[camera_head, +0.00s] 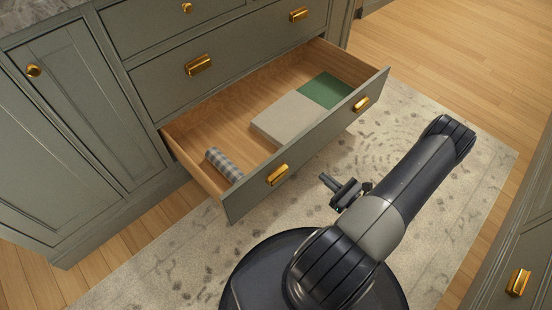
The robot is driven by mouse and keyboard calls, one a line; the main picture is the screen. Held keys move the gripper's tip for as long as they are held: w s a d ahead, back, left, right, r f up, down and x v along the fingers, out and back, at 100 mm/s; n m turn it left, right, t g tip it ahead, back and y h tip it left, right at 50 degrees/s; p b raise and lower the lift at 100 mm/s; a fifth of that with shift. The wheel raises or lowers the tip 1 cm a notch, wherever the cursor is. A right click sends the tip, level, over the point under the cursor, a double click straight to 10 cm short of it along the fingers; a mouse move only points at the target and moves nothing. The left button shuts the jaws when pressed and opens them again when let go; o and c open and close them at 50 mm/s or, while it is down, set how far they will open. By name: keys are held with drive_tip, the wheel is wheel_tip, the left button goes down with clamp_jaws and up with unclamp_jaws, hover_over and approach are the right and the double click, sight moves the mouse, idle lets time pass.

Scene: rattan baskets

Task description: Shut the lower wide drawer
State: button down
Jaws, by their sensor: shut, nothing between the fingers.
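The lower wide drawer (310,141) is pulled well out of the grey-green cabinet. Its front panel has two brass cup handles, one left (277,175) and one right (361,104). Inside lie a rolled checked cloth (223,164), a pale flat item (289,121) and a green flat item (326,89). My gripper (326,179) is in front of the drawer, a little right of the left handle, and looks apart from the front panel. It is shut and empty. The fingertips are small in this view.
Above it, another wide drawer (236,52) is closed. A cabinet door (75,105) at left is closed. A patterned rug (190,250) covers the floor in front. Another cabinet with a brass handle (518,282) stands at lower right. Wooden floor (465,50) is free at upper right.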

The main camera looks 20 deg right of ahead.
sight(288, 150)
drive_tip(key=b+x, duration=0.3)
drive_tip(key=x, duration=1.1)
drive_tip(key=shift+w+a, duration=0.1)
drive_tip(key=shift+a, duration=0.05)
